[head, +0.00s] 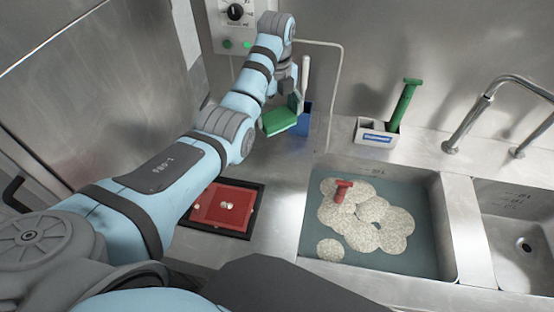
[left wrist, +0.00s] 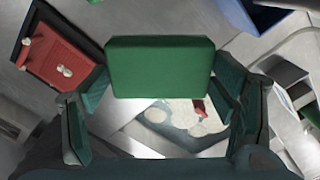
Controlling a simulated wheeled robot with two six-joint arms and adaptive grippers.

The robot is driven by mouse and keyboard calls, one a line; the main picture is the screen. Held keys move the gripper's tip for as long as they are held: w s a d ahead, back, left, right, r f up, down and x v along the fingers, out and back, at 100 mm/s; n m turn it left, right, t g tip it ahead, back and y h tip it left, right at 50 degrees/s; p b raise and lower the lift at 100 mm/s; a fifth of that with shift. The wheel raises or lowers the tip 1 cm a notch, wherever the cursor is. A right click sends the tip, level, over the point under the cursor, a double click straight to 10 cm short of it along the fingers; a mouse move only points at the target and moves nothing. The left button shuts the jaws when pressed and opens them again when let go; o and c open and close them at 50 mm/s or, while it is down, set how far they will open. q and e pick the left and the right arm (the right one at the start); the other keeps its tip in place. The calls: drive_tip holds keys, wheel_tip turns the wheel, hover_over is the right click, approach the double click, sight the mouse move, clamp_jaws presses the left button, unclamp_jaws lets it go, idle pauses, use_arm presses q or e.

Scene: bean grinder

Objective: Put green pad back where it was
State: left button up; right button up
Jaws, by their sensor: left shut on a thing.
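The green pad (head: 279,121) is a block held in the air above the counter, left of the sink. My left gripper (head: 292,108) is shut on it. In the left wrist view, the green pad (left wrist: 160,68) lies across the space between the two fingers of my left gripper (left wrist: 160,88), its broad face toward the camera. In the head view, the pad is just left of a blue container (head: 306,118), and its far side is hidden by the gripper. My right gripper is not in view.
A black-edged tray (head: 256,209) with a red surface and pale bits lies on the near counter. A white box (head: 374,138) with a green-handled tool (head: 404,100) stands behind the sink. The sink (head: 440,225) holds pale speckled discs and a red tool (head: 341,190). A faucet (head: 482,105) rises at right.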

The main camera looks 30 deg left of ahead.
use_arm(q)
drive_tip(key=f, duration=0.9)
drive_tip(key=f+b, duration=0.1)
drive_tip(key=f, duration=0.3)
drive_tip(key=shift+s+f, duration=0.3)
drive_tip(key=shift+s, duration=0.05)
drive_tip(key=shift+w+f, duration=0.1)
drive_tip(key=shift+f, duration=0.3)
drive_tip(key=shift+d, duration=0.1)
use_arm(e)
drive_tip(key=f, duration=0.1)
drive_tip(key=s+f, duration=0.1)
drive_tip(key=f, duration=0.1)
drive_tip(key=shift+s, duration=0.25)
use_arm(q)
drive_tip(key=shift+f, duration=0.1)
drive_tip(key=o, duration=1.1)
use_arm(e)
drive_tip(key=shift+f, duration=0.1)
use_arm(q)
wheel_tip(320, 180, up, 12)
drive_tip(key=shift+r+p, duration=0.25)
drive_tip(key=shift+p, duration=1)
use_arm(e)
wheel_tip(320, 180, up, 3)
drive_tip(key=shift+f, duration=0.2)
